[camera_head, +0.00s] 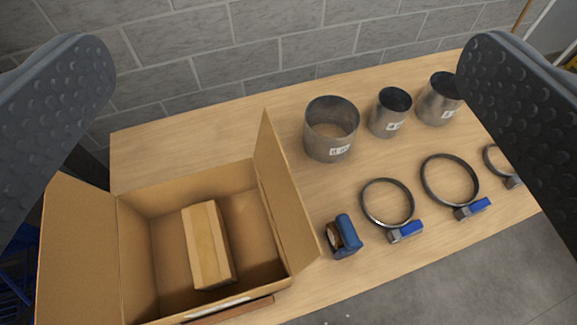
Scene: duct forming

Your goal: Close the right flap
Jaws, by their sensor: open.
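An open cardboard box (160,203) stands at the left of the wooden table. Its right flap (281,190) stands up, leaning a little outward to the right. Its left flap (77,255) is spread outward to the left. A smaller closed carton (207,245) lies inside on the box floor. My gripper (290,95) is open, with one dark dimpled finger at each side of the view. It is empty, and neither finger appears to touch the right flap. The front edge of the box is partly cut off at the bottom of the view.
Three metal duct rings (331,128) stand along the back of the table (190,135). Several clamp rings (387,203) with blue parts lie at the right. A blue tape dispenser (342,237) sits close to the right flap. A grey block wall (220,45) is behind.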

